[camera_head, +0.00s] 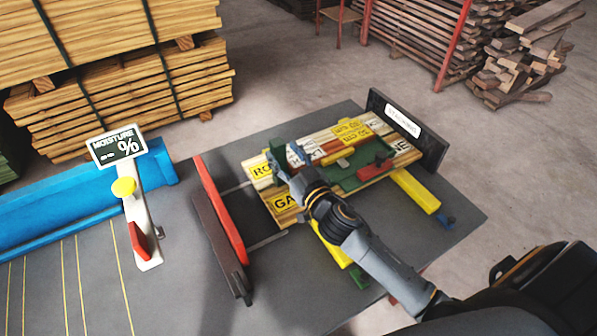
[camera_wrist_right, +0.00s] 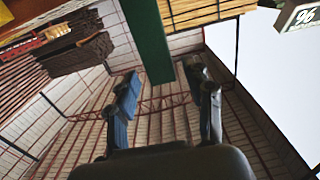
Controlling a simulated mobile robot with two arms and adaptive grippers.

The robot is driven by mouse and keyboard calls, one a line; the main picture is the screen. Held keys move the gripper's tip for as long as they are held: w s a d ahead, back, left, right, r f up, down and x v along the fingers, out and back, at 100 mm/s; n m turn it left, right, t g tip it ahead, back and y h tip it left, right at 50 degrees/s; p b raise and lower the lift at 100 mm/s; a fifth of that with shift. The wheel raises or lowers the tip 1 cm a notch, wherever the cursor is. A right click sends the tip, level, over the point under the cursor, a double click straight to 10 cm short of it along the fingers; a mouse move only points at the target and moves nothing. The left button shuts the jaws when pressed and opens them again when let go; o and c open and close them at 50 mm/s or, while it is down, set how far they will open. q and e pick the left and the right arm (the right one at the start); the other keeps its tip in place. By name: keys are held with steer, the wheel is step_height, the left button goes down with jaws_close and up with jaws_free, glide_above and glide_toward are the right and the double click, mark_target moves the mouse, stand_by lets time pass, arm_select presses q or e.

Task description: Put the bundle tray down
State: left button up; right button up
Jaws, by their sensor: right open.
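The bundle tray (camera_head: 339,182) appears as a green tray carrying light wooden slats with yellow and white lettered labels. It lies tilted in the picture over the grey table, with yellow bars (camera_head: 415,191) showing under it. Whether it rests fully on them I cannot tell. My right gripper (camera_head: 289,157) is at the tray's left part, beside a green upright piece (camera_head: 274,160). In the right wrist view, my right gripper's fingers (camera_wrist_right: 165,88) are apart, and a green bar (camera_wrist_right: 148,38) ends near the gap between them. My left gripper is not in view.
A red and dark rail (camera_head: 222,215) stands left of the tray and a black labelled plate (camera_head: 408,128) right of it. A moisture meter sign (camera_head: 118,145) and a blue trough (camera_head: 60,208) are at left. The grey table's (camera_head: 195,297) front is bare. Timber stacks (camera_head: 120,95) stand behind.

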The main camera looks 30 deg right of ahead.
steer(key=s+b, duration=0.1)
steer(key=s, duration=0.8)
steer(key=shift+d+b, duration=0.35)
steer(key=shift+s, duration=0.15)
